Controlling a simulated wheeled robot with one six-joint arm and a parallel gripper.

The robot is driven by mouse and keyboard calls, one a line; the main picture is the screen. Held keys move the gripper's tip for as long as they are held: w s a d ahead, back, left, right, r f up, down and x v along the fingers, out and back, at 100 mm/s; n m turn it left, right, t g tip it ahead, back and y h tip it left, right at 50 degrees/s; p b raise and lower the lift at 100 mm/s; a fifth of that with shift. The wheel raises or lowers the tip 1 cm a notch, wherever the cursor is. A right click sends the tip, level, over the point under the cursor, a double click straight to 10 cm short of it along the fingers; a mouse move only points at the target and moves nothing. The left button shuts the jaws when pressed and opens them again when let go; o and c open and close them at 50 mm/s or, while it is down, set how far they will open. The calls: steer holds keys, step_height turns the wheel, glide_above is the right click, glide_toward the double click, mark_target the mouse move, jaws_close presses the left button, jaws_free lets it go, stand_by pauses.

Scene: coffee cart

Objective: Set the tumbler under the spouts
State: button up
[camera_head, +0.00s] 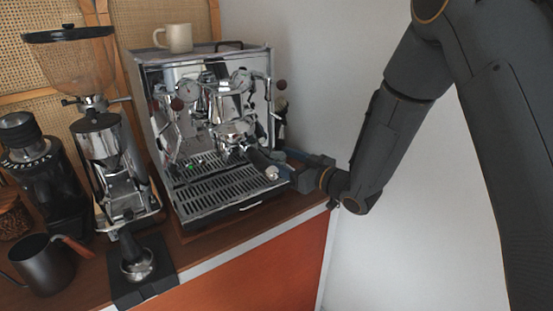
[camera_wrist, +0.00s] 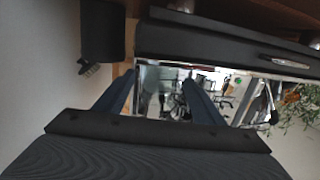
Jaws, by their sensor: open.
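The espresso machine (camera_head: 160,110) stands on the counter, with a portafilter (camera_head: 258,158) in its group head above the drip tray (camera_head: 225,190). The spouts under the portafilter are too small to make out. I cannot pick out a tumbler in either view. My gripper (camera_head: 280,164) reaches in from the right, beside the portafilter handle and above the right front of the drip tray. In the wrist view my gripper (camera_wrist: 159,78) has its two fingers apart. Only the mirrored machine panel (camera_wrist: 235,90) shows clearly between and beyond them, and I see nothing held.
A beige mug (camera_head: 174,38) sits on top of the machine. A grinder (camera_head: 100,150), a smaller black grinder (camera_head: 40,170) and a dark pitcher (camera_head: 42,264) stand left. Another portafilter (camera_head: 137,262) rests on a black mat (camera_head: 160,288) near the front edge. A white wall (camera_head: 340,70) is behind.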

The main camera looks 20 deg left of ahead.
steer(key=shift+w+a+f, duration=0.15)
steer(key=shift+w+a, duration=0.2)
steer(key=shift+a, duration=0.2)
steer(key=c, duration=1.3)
steer(key=shift+o, duration=0.2)
